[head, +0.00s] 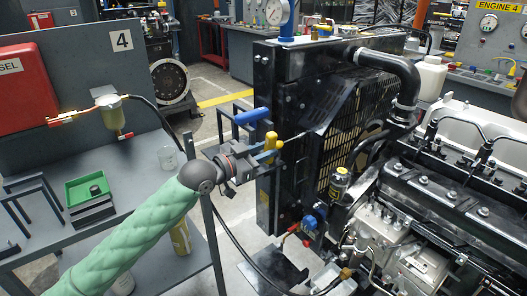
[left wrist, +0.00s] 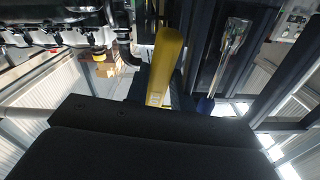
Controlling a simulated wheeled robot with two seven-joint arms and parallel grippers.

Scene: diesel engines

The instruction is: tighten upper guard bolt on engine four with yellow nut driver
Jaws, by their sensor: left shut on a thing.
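My left gripper (head: 262,158) is shut on the yellow nut driver (head: 271,143) and holds it in front of the black radiator of the engine. The driver's thin shaft points right, toward the edge of the black guard (head: 372,108). I cannot tell whether its tip touches a bolt; the upper guard bolt is too small to make out. In the left wrist view the yellow handle (left wrist: 165,62) stands up beyond the dark gripper body (left wrist: 140,140). My right gripper is not in view.
A blue-handled tool (head: 250,116) sits at a dark rack beside my gripper; a blue-ended tool (left wrist: 206,104) shows in the left wrist view. A grey bench with a green box (head: 87,188) stands left. The engine (head: 440,200) fills the right. A black hose (head: 235,238) hangs below.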

